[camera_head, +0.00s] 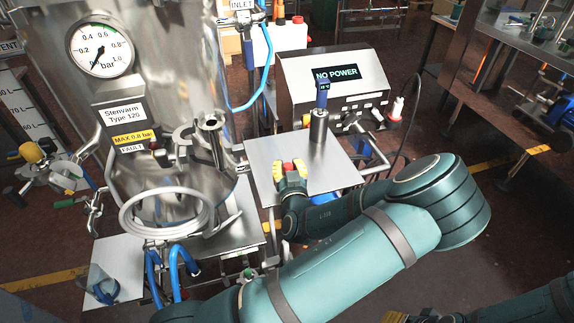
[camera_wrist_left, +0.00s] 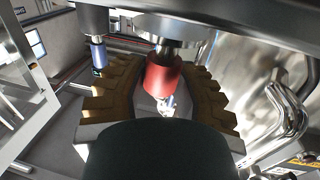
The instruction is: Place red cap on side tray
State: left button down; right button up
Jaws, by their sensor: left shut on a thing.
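The red cap (camera_head: 288,167) is between the yellow fingertips of my left gripper (camera_head: 292,169), over the flat steel plate (camera_head: 262,152) beside the vessel. In the left wrist view the red cap (camera_wrist_left: 161,74) sits between the ribbed finger pads of my left gripper (camera_wrist_left: 160,98), which is shut on it. A round silver fitting (camera_wrist_left: 172,42) adjoins the cap there; I cannot tell whether they are joined. I cannot tell whether this plate or the pale tray (camera_head: 128,281) at lower left is the side tray. Part of my right gripper (camera_head: 394,317) shows at the bottom edge; its jaws are cut off.
A steel post (camera_head: 318,128) with a blue-topped piece (camera_head: 322,92) stands on the plate's far side. Behind it is a control box (camera_head: 335,82) reading "NO POWER". The steel vessel (camera_head: 165,90) with its gauge stands left. A blue item (camera_head: 102,285) lies on the pale tray.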

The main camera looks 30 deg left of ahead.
pick_arm(q)
jog(key=shift+w+a+f, duration=0.2)
jog(key=shift+w+a, duration=0.2)
jog(key=shift+w, duration=0.1)
jog(key=shift+w+a+f, duration=0.2)
jog(key=shift+w+a, duration=0.2)
jog(key=shift+w, duration=0.05)
jog(key=shift+f, duration=0.35)
jog(key=shift+s, duration=0.1)
jog(key=c, duration=0.7)
grip_release()
jog(key=shift+f+b, duration=0.15)
jog(key=shift+b, duration=0.15)
jog(key=shift+c, duration=0.2)
